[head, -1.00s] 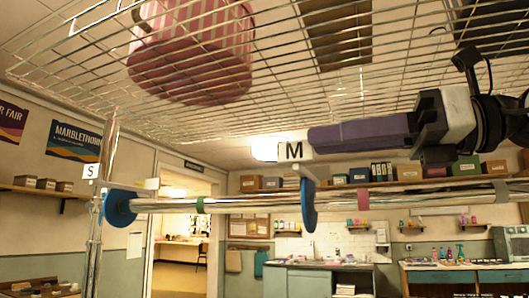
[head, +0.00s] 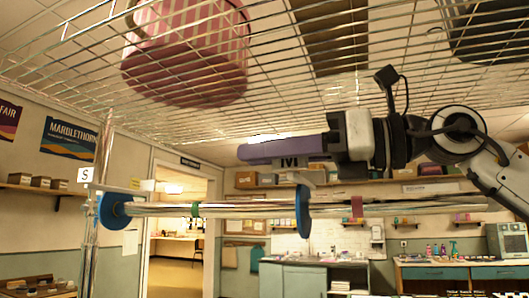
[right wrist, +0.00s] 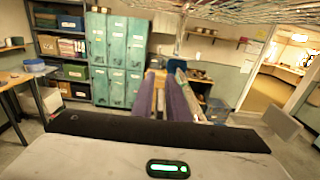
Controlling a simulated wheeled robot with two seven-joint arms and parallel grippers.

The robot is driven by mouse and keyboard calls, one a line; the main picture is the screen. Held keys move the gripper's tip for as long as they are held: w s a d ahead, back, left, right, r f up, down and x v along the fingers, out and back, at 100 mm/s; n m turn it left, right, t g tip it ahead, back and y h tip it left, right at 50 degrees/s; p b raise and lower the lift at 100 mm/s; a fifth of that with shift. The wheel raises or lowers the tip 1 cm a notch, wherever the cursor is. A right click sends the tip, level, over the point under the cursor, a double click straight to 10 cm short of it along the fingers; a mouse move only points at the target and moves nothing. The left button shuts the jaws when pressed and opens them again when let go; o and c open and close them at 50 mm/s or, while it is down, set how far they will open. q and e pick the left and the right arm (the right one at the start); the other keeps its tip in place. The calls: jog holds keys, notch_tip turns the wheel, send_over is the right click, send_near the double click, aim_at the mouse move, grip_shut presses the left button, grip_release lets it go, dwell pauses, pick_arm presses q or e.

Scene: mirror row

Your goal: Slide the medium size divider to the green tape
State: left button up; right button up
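The medium divider is a blue disc (head: 303,211) on the chrome rail, with an M tag on top. The right gripper's purple fingers partly cover the tag. The green tape (head: 195,208) is a band on the rail, left of the disc and apart from it. My right gripper (head: 243,152) lies above the rail, its fingers pointing left past the disc. In the right wrist view the two purple fingers (right wrist: 162,98) stand apart with a narrow gap. I cannot tell whether they touch the tag. My left gripper is not in view.
Another blue disc (head: 115,211) with an S tag (head: 86,175) sits at the rail's left end by the upright post. A red tape band (head: 357,206) is right of the medium divider. A wire shelf (head: 290,60) carrying a pink striped basket (head: 190,55) hangs close above the gripper.

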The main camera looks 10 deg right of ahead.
grip_shut()
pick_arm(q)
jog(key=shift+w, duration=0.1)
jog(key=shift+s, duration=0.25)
pick_arm(e)
jog(key=shift+a, duration=0.1)
dwell(0.8)
